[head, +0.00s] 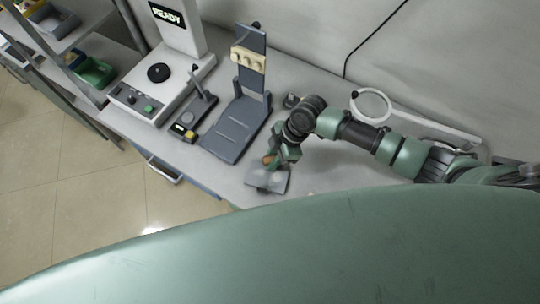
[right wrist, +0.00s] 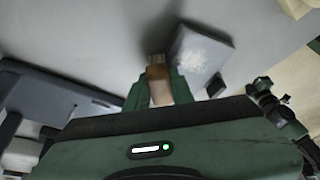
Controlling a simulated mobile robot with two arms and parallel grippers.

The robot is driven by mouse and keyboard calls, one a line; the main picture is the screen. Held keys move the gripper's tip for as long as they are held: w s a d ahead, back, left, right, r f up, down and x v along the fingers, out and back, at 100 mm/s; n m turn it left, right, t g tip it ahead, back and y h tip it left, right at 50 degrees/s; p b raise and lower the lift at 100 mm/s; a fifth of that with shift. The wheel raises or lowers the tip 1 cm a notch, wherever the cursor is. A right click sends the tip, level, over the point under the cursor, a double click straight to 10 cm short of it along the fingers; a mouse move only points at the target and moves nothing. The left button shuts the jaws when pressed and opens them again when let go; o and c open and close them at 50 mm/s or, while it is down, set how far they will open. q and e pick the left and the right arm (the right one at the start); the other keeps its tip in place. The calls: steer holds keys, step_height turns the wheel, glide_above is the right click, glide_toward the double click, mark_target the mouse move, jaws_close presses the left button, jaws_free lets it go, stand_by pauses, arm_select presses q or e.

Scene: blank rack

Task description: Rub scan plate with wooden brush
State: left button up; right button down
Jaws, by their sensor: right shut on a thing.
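The scan plate (head: 275,183) is a small grey plate near the front edge of the bench in the head view. In the right wrist view the scan plate (right wrist: 202,55) has a whitish patch on its face. My right gripper (head: 273,163) is shut on the wooden brush (head: 267,160), just behind the plate. In the right wrist view the brush (right wrist: 158,75) sits between the green fingers, beside the plate's left edge; I cannot tell if they touch. My left gripper is out of view.
On the bench stand a grey stand with a cream block (head: 248,59), a small device with a lever (head: 190,120) and a white machine reading READY (head: 150,85). A ring-shaped magnifier (head: 371,106) lies behind my right arm. Bench space left of the plate is narrow.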

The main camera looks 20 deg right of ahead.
mark_target(266, 188)
steer(key=shift+s+a+p, duration=0.4)
steer(key=shift+s+a, duration=0.15)
steer(key=shift+s+a+f+p, duration=0.1)
steer(key=shift+s+a+p, duration=0.3)
steer(key=shift+s+a, duration=0.3)
steer(key=shift+s+a+p, duration=0.45)
steer(key=shift+s+p, duration=0.15)
steer(key=shift+s, duration=0.2)
steer(key=shift+s+a+p, duration=0.3)
steer(key=shift+s+a, duration=0.2)
steer(key=shift+s, duration=0.1)
steer(key=shift+s+d, duration=0.35)
steer(key=shift+d, duration=0.25)
steer(key=shift+w+d+b, duration=0.3)
steer(key=shift+w+d, duration=0.85)
steer(key=shift+w, duration=0.3)
steer(key=shift+w+d+b, duration=0.7)
steer(key=shift+w+d, duration=0.35)
steer(key=shift+w, duration=0.25)
steer(key=shift+s+d+p, duration=0.3)
steer(key=shift+s+d, duration=0.2)
steer(key=shift+s+a+p, duration=0.9)
steer(key=shift+s+a, duration=0.1)
steer(key=shift+s, duration=0.15)
steer(key=shift+s+a+p, duration=0.6)
steer(key=shift+s+a, duration=0.3)
steer(key=shift+s, duration=0.25)
steer(key=shift+s+a, duration=0.35)
steer(key=shift+s, duration=0.1)
